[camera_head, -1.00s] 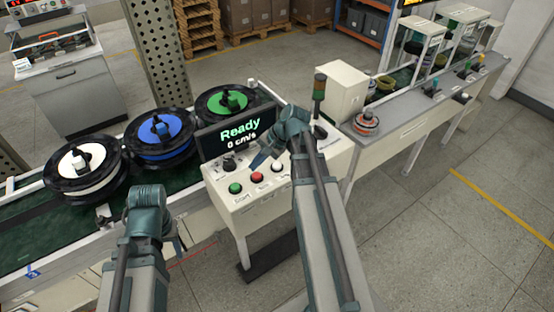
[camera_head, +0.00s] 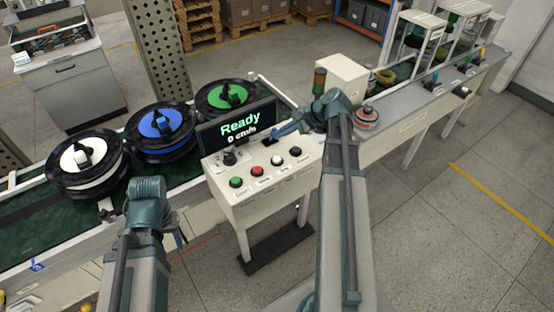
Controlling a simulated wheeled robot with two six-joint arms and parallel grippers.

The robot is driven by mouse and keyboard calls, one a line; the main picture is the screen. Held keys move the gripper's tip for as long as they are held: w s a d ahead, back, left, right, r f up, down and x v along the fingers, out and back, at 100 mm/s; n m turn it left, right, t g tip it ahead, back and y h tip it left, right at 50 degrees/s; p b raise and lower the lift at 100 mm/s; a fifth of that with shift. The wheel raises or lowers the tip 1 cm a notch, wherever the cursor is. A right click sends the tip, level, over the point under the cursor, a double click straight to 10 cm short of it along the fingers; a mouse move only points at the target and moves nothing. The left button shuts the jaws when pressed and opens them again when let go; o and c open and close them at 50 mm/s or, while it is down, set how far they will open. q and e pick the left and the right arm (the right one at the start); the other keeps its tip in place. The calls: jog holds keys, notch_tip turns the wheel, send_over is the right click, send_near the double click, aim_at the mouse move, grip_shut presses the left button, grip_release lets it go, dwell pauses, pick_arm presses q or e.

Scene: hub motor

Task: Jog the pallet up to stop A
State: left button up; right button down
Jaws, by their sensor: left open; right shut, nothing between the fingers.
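The control box (camera_head: 262,190) stands in front of the conveyor. Its screen (camera_head: 240,124) reads "Ready" and "0 cm/s". A green button (camera_head: 236,182), a red button (camera_head: 257,170), a white button and a black button line its front. A dark knob (camera_head: 229,158) sits behind them. My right gripper (camera_head: 277,132) is shut and empty, at the back right of the panel beside a dark control (camera_head: 268,141); I cannot tell whether it touches. My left gripper (camera_head: 178,238) is open, mostly hidden behind its wrist, left of the box. I cannot pick out the pallet clearly.
Large black spools with white (camera_head: 86,158), blue (camera_head: 160,125) and green (camera_head: 226,94) centres stand on the green conveyor (camera_head: 60,222). A blue label (camera_head: 37,264) marks its front rail.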

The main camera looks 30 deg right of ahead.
aim_at(281, 158)
jog(key=shift+f+b, duration=3.9)
jog(key=shift+f, duration=0.25)
jog(key=shift+f, duration=0.15)
jog(key=shift+f+b, duration=0.25)
jog(key=shift+b, duration=0.15)
